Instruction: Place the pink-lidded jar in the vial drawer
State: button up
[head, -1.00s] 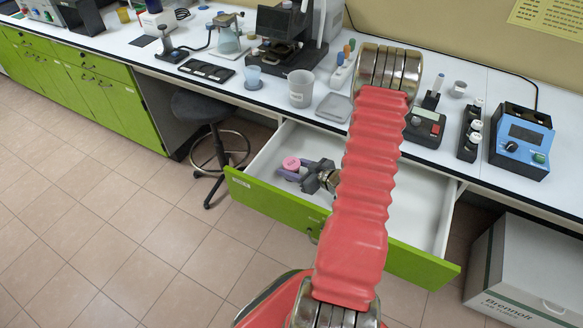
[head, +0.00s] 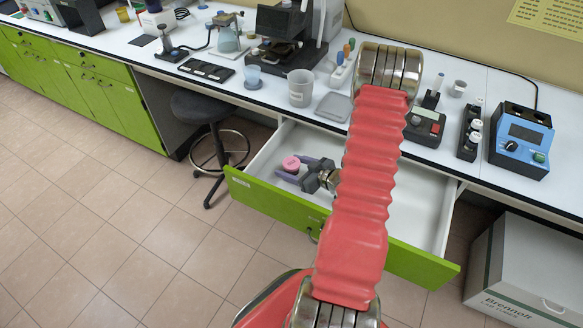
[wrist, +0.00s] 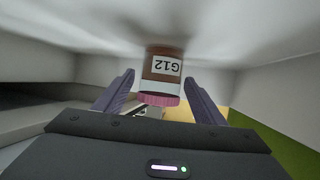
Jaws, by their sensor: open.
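The pink-lidded jar (head: 291,162) is inside the open vial drawer (head: 421,211), near its left end. In the wrist view the jar (wrist: 163,68) is brown with a white label reading G12, and appears upside down with its base toward the white drawer floor. It seems to stand upright on that floor. My gripper (head: 293,168) reaches low into the drawer from the right. In the wrist view my gripper (wrist: 160,80) is open, one purple finger on each side of the jar, with visible gaps. My arm hides the middle of the drawer.
The drawer's green front (head: 276,203) and the white bench top (head: 225,77) border the space around my gripper. A grey cup (head: 300,90) and a grey tray (head: 333,107) stand above the drawer. A stool (head: 205,107) is to the left. The drawer's right part looks empty.

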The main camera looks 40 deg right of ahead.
jog(key=v, duration=1.2)
jog(key=shift+w, duration=0.1)
dwell(0.5)
notch_tip(320, 180, up, 16)
jog(key=g+h, duration=0.5)
jog(key=h, duration=0.1)
send_over(294, 164)
jog(key=a+r, duration=0.5)
jog(key=s+a+r+g+y, duration=0.1)
jog(key=s+a+r, duration=0.1)
jog(key=s+a, duration=0.3)
jog(key=s+a+r+g+y, duration=0.1)
jog(key=s+a, duration=0.4)
jog(key=a, duration=0.8)
jog(key=s+a+r+m+y, duration=0.1)
jog(key=s+a+r+y, duration=0.1)
jog(key=s+a+r, duration=0.3)
jog(key=a, duration=0.4)
jog(key=shift+s+a+r+g+y, duration=0.2)
jog(key=shift+s+g+y, duration=0.1)
jog(key=shift+g, duration=0.1)
